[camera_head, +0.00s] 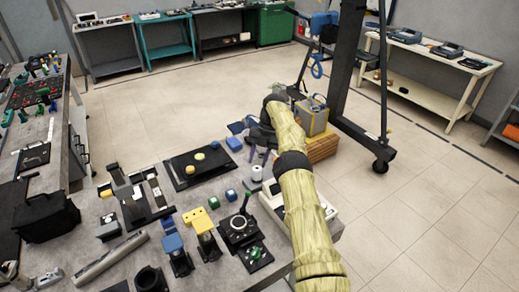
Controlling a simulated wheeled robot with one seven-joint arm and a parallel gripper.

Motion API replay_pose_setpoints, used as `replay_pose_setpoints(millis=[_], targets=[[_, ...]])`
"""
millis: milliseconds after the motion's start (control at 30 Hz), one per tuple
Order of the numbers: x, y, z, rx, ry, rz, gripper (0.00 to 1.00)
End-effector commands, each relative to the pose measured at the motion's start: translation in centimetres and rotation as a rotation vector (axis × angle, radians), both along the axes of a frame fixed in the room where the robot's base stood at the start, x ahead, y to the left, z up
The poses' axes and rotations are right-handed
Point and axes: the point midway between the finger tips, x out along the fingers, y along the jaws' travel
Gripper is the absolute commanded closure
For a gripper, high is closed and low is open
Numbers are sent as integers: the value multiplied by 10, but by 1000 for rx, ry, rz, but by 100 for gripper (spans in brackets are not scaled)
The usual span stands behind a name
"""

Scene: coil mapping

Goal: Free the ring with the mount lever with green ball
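A black mount (238,230) with a round ring-like part on top stands on the near workbench, left of my arm. A thin lever rises from it, with a small green ball (248,195) at its upper end. The lever looks nearly upright, leaning slightly right. Whether the ring is clamped cannot be made out. My arm reaches up the picture from the bottom right and bends at the top. My dark gripper (262,142) seems to hang beyond the mount, near the bench's far edge, apart from the lever. Its fingers are too small and partly hidden to read.
A black plate with a green part (255,252) lies just in front of the mount. Blue and yellow blocks on black stands (207,240) are to its left. A black tray (185,176) lies behind. A white device (272,204) sits right, partly behind my arm.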

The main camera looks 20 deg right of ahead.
Motion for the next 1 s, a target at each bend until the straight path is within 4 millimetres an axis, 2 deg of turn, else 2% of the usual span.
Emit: replay_pose_setpoints(millis=[33,367,1000], targets=[[0,-1,6,0,1,-1,64],[1,-3,13,-1,0,0,64],[1,-4,10,-2,0,1,64]])
